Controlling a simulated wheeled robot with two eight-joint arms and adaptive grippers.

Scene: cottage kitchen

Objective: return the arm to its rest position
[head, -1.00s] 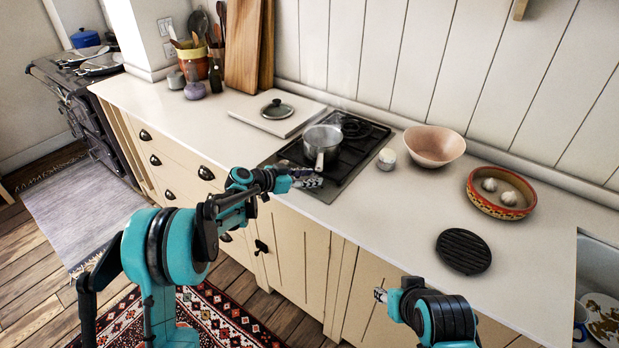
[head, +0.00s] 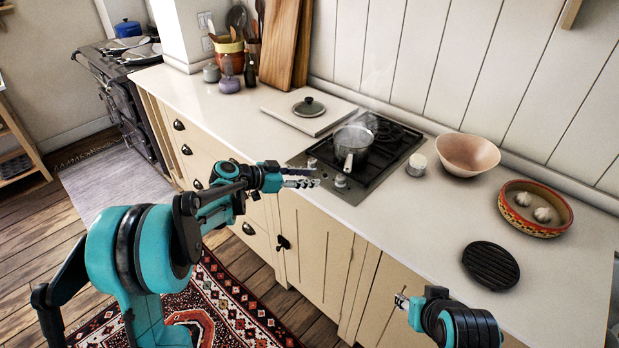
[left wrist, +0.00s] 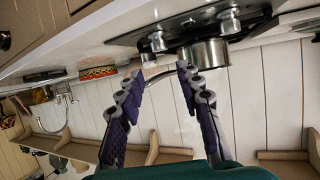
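My left arm reaches in from the left in the head view, over the front of the counter. Its gripper (head: 303,178) is in front of the cooktop's left front corner, with nothing held. In the left wrist view its two fingers (left wrist: 160,75) are apart with an empty gap between them. My right gripper (head: 402,301) is low at the counter's front edge. It is small there, and I cannot tell whether its fingers are apart.
A steel saucepan (head: 352,145) stands on the black cooktop (head: 378,170), with faint steam above. A white jar (head: 416,165), pink bowl (head: 468,153), patterned dish (head: 506,212) and black round trivet (head: 490,265) stand rightward. A lid (head: 308,107) lies on a board.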

